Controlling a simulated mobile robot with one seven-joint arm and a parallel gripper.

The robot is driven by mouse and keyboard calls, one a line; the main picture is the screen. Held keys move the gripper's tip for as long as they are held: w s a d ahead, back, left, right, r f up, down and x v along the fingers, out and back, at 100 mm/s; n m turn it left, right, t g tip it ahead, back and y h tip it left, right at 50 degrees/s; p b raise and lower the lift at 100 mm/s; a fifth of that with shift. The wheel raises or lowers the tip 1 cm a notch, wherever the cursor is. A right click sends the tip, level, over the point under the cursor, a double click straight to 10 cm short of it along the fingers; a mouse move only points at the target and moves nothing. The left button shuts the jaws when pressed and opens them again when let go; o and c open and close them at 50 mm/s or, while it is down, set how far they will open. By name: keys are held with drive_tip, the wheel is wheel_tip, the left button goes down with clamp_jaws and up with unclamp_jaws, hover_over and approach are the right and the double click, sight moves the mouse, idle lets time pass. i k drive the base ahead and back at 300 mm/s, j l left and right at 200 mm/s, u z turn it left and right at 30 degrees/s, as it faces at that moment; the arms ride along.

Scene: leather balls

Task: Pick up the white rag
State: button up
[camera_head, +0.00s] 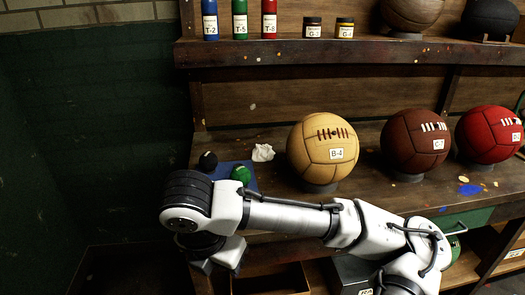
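The white rag (263,152) is a small crumpled piece lying on the wooden workbench (285,204), left of the cream ball labelled B-4 (322,148). Nothing covers it in this view. My arm reaches in from the lower right, and its end is at the bench's front left. My gripper (217,262) hangs low there, nearer the camera than the rag and apart from it. Its fingers are not clear, so I cannot tell whether it is open or shut.
A brown ball (412,141) and a red ball (489,134) stand right. A shelf (330,49) with bottles and jars runs above.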

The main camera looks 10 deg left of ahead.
sight(265, 153)
drive_tip(key=i+j+z, duration=0.25)
drive_tip(key=j+z, duration=0.2)
drive_tip(key=j, duration=0.4)
drive_tip(key=i+j+z, duration=0.1)
drive_tip(key=j+z, duration=0.35)
drive_tip(key=j, duration=0.4)
drive_tip(key=j+z, duration=0.45)
drive_tip(key=j, duration=0.4)
drive_tip(key=k+j+z, duration=0.25)
drive_tip(key=j+z, duration=0.2)
drive_tip(key=j, duration=0.4)
drive_tip(key=i+j, duration=0.1)
drive_tip(key=j, duration=0.45)
drive_tip(key=j+z, duration=0.1)
drive_tip(key=j, duration=0.45)
drive_tip(key=i, duration=0.05)
